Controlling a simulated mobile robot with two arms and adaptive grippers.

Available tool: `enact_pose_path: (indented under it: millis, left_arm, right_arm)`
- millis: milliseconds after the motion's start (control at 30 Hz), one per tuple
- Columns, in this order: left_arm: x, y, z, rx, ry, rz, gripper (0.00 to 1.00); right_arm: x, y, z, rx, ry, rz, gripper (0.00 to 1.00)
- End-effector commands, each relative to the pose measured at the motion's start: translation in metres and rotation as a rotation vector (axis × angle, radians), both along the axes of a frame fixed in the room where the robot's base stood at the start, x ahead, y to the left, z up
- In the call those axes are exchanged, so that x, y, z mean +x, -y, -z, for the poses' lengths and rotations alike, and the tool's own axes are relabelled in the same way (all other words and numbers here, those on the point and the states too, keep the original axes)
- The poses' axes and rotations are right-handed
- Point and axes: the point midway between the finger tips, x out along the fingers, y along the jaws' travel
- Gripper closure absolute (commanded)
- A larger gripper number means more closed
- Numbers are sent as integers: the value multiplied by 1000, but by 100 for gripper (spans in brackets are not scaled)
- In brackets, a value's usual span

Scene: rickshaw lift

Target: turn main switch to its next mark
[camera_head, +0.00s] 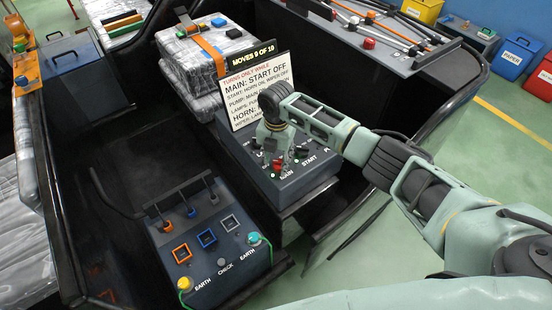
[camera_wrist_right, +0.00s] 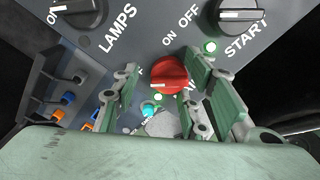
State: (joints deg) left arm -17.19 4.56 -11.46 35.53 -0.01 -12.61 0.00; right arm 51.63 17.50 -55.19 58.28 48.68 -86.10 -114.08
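The main switch is a red knob (camera_wrist_right: 170,75) on the grey switch panel, seen in the right wrist view. It also shows as a small red patch by the MAIN label in the head view (camera_head: 277,164). My right gripper (camera_wrist_right: 160,80) is open, one finger on each side of the red knob. The right finger appears close to the knob and the left finger stands apart from it. Contact is unclear. In the head view the right gripper (camera_head: 275,150) hides much of the panel. My left gripper is not in view.
The START knob (camera_wrist_right: 240,12) and LAMPS knob (camera_wrist_right: 80,12) flank the red knob. A second box (camera_head: 210,245) with EARTH and CHECK labels stands front left. Wrapped packages (camera_head: 195,60) lie behind.

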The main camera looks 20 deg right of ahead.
Motion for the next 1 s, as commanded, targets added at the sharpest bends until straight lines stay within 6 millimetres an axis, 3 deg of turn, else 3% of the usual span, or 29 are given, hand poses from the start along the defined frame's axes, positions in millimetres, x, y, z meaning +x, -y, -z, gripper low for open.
enact_pose_path:
  millis: [267,700,1000]
  left_arm:
    - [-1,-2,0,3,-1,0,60]
    - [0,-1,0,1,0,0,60]
    - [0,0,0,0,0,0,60]
  right_arm:
    - [-1,1,-8,-1,-2,1,60]
    - [0,0,-95,0,1,-1,60]
    - [-1,0,-119,-1,-1,0,60]
